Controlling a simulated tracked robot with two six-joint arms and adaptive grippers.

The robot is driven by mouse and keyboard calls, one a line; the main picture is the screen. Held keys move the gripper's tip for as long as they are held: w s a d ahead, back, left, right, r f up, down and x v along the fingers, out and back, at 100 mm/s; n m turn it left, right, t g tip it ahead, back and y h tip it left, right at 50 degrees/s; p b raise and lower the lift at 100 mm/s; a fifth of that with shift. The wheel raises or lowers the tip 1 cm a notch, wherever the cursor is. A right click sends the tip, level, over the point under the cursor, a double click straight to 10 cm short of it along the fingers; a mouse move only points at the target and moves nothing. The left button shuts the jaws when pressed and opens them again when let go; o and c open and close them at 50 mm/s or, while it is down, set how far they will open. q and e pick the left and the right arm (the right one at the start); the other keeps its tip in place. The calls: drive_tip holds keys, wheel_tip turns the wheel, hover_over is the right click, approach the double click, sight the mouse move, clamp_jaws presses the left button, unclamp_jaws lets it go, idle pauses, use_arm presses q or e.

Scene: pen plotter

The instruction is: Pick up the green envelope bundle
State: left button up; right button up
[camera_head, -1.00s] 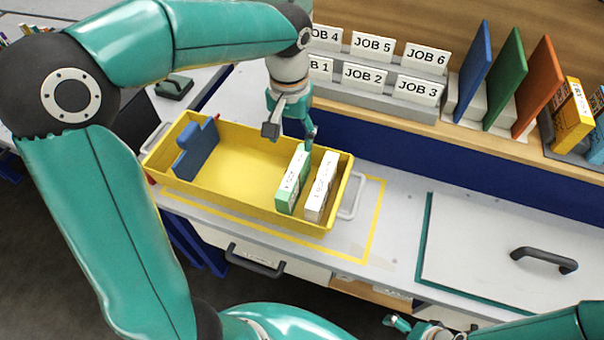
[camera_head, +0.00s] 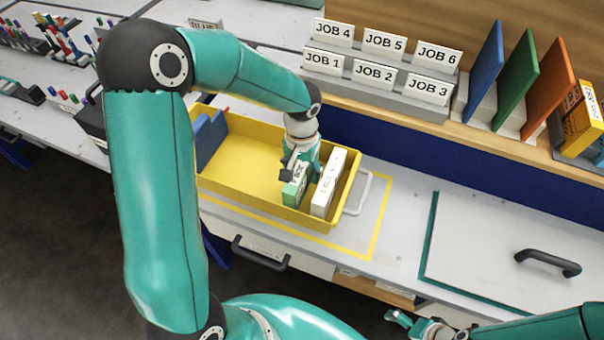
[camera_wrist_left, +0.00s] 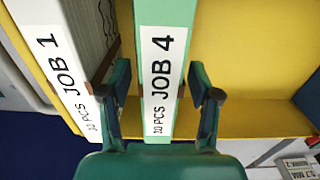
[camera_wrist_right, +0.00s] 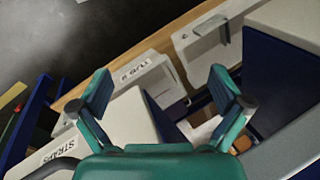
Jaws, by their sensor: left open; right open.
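The green envelope bundle (camera_head: 293,193) stands upright in the yellow tray (camera_head: 236,184). It carries a white label, and in the left wrist view the bundle (camera_wrist_left: 161,70) reads "JOB 4, 10 PCS". My left gripper (camera_head: 300,172) is down in the tray at the bundle. In the left wrist view the left gripper (camera_wrist_left: 160,100) is open, with one finger on each side of the green bundle; I cannot tell whether they touch it. My right gripper (camera_head: 415,325) is at the bottom right; in the right wrist view the right gripper (camera_wrist_right: 165,95) is open and empty.
A white bundle labelled JOB 1 (camera_wrist_left: 64,75) stands close beside the green one, also in the head view (camera_head: 327,184). A blue divider (camera_head: 209,140) stands at the tray's left. Job-labelled racks (camera_head: 375,90) stand behind. A panel with a black handle (camera_head: 547,262) lies right.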

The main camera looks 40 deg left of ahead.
use_arm(q)
drive_tip(key=shift+f, duration=0.85)
drive_tip(key=c, duration=1.2)
drive_tip(key=shift+r, duration=0.2)
